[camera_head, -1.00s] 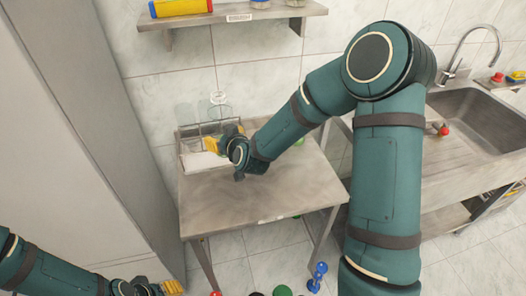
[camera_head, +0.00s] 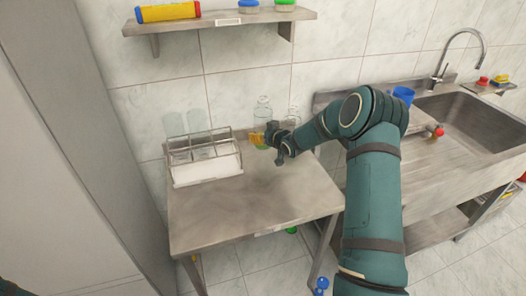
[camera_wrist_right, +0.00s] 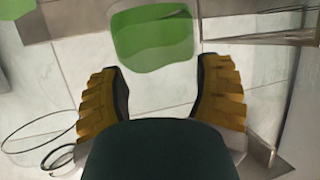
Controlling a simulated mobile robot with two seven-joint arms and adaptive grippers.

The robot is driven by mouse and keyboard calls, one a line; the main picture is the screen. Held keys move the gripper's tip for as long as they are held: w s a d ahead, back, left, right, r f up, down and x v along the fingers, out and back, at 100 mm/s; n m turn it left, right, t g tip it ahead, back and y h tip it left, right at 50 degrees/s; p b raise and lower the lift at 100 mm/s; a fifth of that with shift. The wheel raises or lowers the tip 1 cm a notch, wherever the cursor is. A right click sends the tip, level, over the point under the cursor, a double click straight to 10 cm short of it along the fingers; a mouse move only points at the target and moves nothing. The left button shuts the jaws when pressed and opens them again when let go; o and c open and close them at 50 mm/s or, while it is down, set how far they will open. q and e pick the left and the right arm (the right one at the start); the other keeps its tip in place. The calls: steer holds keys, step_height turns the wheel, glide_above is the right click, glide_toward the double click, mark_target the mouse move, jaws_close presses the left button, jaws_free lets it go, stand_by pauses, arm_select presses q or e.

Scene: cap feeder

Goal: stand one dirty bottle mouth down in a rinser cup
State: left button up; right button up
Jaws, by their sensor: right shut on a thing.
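My right gripper (camera_head: 265,138) is at the back of the steel table, right of the wire-framed rack. A second clear bottle (camera_head: 293,117) is just to the right, partly hidden by my arm. Clear upright vessels (camera_head: 198,120) stand at the rack (camera_head: 207,172); I cannot tell which are rinser cups. My left gripper is out of view.
The front of the steel table (camera_head: 250,205) is bare. A wall shelf (camera_head: 225,22) hangs above with a yellow roll and small tubs. A sink (camera_head: 470,115) and a blue cup (camera_head: 403,95) are at the right. A tall cabinet closes off the left.

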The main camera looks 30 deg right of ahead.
mark_target(263, 147)
step_height(263, 147, down, 6)
steer(key=shift+f+b, duration=0.1)
steer(key=shift+b, duration=0.3)
steer(key=o, duration=1)
